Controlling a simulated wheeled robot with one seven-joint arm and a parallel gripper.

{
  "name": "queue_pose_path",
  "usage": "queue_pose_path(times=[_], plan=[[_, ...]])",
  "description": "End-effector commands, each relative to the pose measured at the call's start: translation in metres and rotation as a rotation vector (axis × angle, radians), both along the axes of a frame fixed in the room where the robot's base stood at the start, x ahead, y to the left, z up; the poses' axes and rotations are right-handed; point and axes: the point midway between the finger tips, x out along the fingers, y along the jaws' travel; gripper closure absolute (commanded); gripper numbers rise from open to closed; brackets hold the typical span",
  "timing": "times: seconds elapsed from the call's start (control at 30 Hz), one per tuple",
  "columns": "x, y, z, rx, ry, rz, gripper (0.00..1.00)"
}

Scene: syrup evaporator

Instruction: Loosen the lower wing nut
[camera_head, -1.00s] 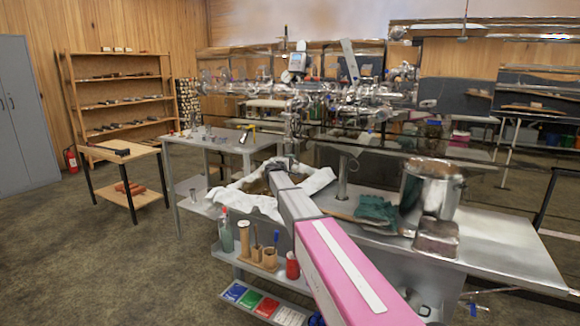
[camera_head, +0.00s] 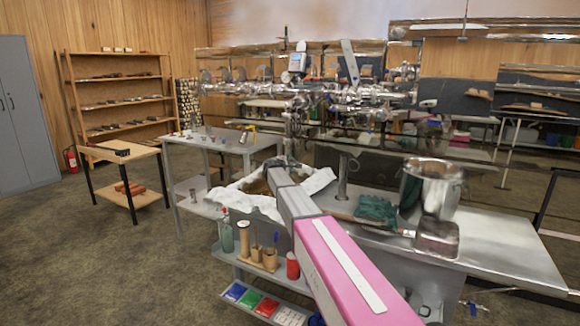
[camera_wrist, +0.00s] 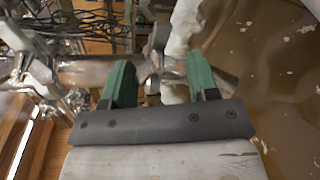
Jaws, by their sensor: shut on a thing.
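In the wrist view, my gripper (camera_wrist: 160,72) has two green fingers on either side of a small shiny metal piece (camera_wrist: 152,72) on the pipework. This piece looks like the wing nut of a clamp, but its wings are blurred and I cannot tell their angle. The fingers are shut on it. A horizontal metal pipe (camera_wrist: 88,74) runs in from the left.
A white cloth-like edge (camera_head: 318,182) surrounds a brown basin near my arm. A shelf with bottles (camera_head: 227,238) is below. Floor is clear at left.

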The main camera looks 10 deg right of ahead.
Motion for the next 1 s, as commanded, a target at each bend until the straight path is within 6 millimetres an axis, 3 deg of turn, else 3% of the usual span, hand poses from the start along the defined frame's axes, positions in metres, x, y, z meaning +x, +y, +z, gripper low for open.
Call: queue_pose_path(times=[0.4, 0.43, 0.5, 1.0], plan=[[-0.0001, 0.0002, -0.0003, -0.023, 0.029, 0.0, 0.69], [-0.0001, 0.0002, -0.0003, -0.023, 0.029, 0.0, 0.43], [-0.0001, 0.0002, -0.0003, -0.023, 0.029, 0.0, 0.2], [-0.0094, 0.0069, 0.0021, -0.023, 0.028, 0.0, 0.2]])
